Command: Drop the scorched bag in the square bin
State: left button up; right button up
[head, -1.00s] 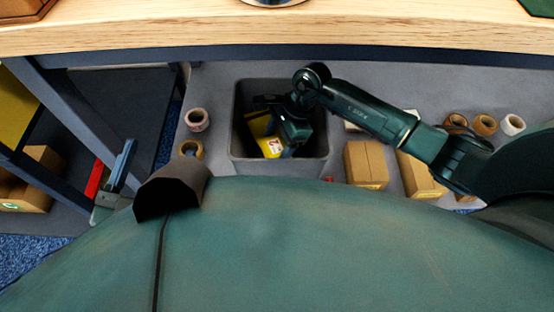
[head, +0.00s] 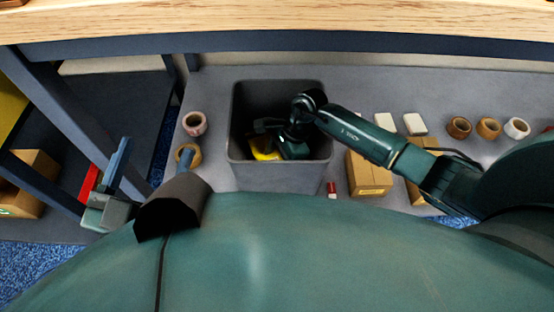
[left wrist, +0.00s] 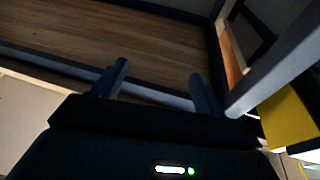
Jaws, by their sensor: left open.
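The square bin (head: 238,110) is a dark grey open bin at the middle of the head view. A yellow thing (head: 264,150) lies low inside it, partly hidden by my right gripper and the shade; I cannot tell whether it is the scorched bag. My right gripper (head: 266,128) reaches down into the bin from the right; its fingertips are too dark to read. My left gripper (head: 118,160) is open and empty at the left, far from the bin. In the left wrist view its two fingers (left wrist: 160,84) stand apart with nothing between.
Tape rolls (head: 195,124) lie left of the bin, with more at the right (head: 488,128). Cardboard boxes (head: 369,176) stand right of the bin. A wooden table edge (head: 280,28) runs above. A shelf rack with a blue leg (head: 75,120) stands near my left gripper.

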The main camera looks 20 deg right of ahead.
jog(key=shift+f, duration=0.4)
jog(key=o, duration=1.1)
pick_arm(q)
jog(key=shift+d+r, duration=0.15)
jog(key=shift+r, duration=0.1)
pick_arm(e)
jog(key=shift+r, duration=0.1)
jog(key=shift+r, duration=0.25)
pick_arm(q)
jog(key=p, duration=0.2)
jog(key=a+y+p, duration=0.1)
jog(key=p, duration=0.1)
jog(key=shift+f+m, duration=0.25)
jog(key=shift+m, duration=0.15)
pick_arm(e)
jog(key=v, duration=1.2)
jog(key=shift+w+r, duration=0.1)
jog(key=shift+r, duration=0.2)
